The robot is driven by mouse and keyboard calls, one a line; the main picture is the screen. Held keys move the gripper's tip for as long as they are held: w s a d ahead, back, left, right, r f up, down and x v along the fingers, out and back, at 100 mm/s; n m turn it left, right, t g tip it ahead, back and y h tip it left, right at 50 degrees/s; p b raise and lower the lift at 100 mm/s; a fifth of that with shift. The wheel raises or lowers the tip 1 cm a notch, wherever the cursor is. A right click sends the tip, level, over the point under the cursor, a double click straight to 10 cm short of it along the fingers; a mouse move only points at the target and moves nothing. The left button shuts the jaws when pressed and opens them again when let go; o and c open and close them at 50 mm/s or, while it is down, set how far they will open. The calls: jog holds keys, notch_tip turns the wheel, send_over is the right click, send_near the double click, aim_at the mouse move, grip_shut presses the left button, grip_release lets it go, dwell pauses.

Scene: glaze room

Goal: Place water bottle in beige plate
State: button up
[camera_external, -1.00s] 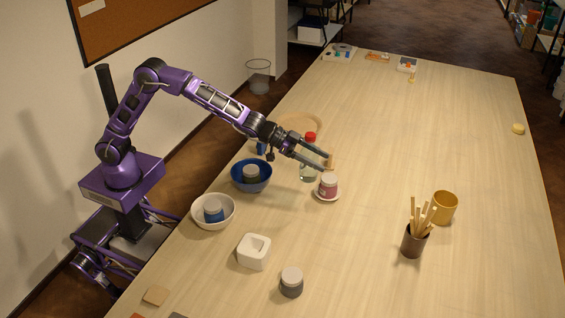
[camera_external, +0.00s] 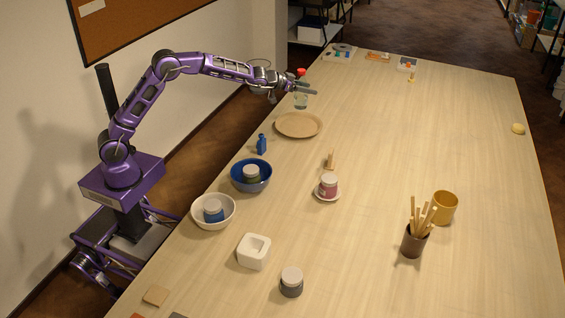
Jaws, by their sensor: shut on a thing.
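The water bottle (camera_external: 301,100) is clear with a red cap, and its upper part is partly hidden by my gripper. My gripper (camera_external: 303,87) is shut on the bottle near its top and holds it roughly upright. The beige plate (camera_external: 298,125) is round and flat and lies near the table's left edge. It is empty. In the picture the bottle shows just above the plate's far rim; its exact height over the table is hard to tell.
A small blue bottle (camera_external: 261,144) stands in front of the plate. A blue bowl (camera_external: 251,176) and a white bowl (camera_external: 213,211) each hold a jar. A wooden piece (camera_external: 331,160) and a jar on a saucer (camera_external: 327,187) stand to the right.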

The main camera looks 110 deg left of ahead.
jog(key=shift+s+a+f+b, duration=0.1)
jog(key=shift+f+b, duration=0.4)
jog(key=shift+f, duration=1.15)
jog(key=shift+s+a+f+b, duration=0.15)
jog(key=shift+f+b, duration=0.4)
jog(key=shift+f, duration=1.05)
jog(key=shift+s+a+f+b, duration=0.1)
jog(key=shift+f+b, duration=0.4)
jog(key=shift+f, duration=1.15)
jog(key=shift+f, duration=0.15)
jog(key=shift+f, duration=0.15)
jog(key=o, duration=1.6)
jog(key=shift+c, duration=0.2)
